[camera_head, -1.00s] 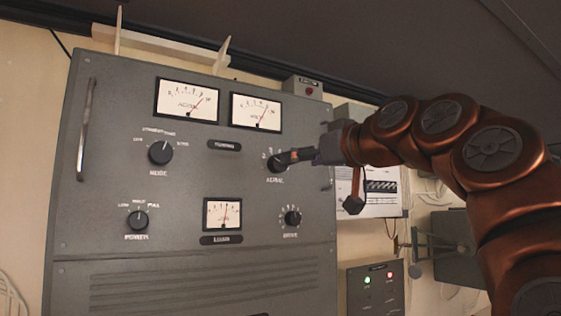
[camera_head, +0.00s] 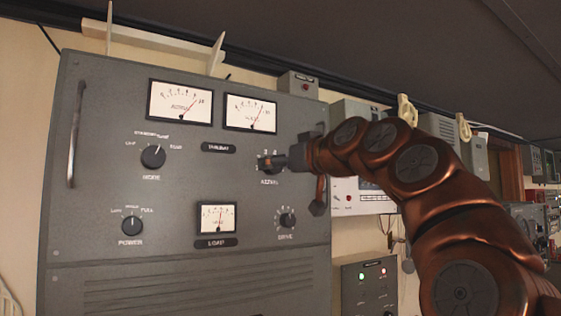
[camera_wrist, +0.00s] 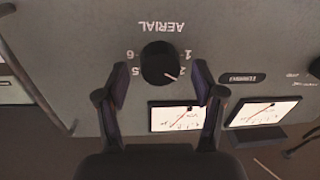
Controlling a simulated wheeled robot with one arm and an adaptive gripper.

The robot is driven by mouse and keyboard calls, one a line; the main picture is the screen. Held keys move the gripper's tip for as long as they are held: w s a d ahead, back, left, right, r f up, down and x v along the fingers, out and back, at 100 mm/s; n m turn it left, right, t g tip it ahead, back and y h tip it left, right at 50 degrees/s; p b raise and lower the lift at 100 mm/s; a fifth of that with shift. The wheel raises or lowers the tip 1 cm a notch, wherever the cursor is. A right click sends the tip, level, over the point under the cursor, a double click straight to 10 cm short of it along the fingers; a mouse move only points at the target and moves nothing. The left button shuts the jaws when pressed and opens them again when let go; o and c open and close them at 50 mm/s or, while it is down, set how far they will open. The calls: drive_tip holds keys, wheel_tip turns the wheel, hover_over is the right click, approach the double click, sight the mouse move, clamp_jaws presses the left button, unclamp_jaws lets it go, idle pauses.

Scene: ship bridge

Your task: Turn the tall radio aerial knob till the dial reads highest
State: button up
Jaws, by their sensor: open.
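The round black aerial knob (camera_wrist: 157,60) is in the middle of the wrist view, with its AERIAL label upside down there. Its pale pointer mark points to the lower right, near the 2. My gripper (camera_wrist: 160,72) is open, with one finger on each side of the knob and a visible gap on both sides. In the head view the knob (camera_head: 263,166) is partly hidden by my gripper (camera_head: 276,161). The aerial dial (camera_head: 179,102) is at the upper left of the grey radio panel (camera_head: 100,190). Its red needle leans right, towards the upper end of the scale.
A second dial (camera_head: 251,114) is right of the aerial dial. The mode knob (camera_head: 153,157), power knob (camera_head: 132,225), load meter (camera_head: 217,217) and drive knob (camera_head: 286,220) are also on the panel. A vertical handle (camera_head: 76,135) stands out at the left edge.

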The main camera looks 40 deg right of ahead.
drive_tip(key=c, duration=1.1)
drive_tip(key=shift+c, duration=0.2)
drive_tip(key=shift+f+b, duration=0.15)
drive_tip(key=shift+b, duration=0.15)
drive_tip(key=shift+n, duration=0.4)
drive_tip(key=shift+a+r+n+g+b, duration=0.15)
drive_tip(key=shift+n+b, duration=0.5)
drive_tip(key=shift+n, duration=1)
drive_tip(key=shift+d+r+n+g+b, duration=0.15)
drive_tip(key=shift+n+b, duration=0.5)
drive_tip(key=shift+n, duration=1)
drive_tip(key=shift+a+f, duration=0.1)
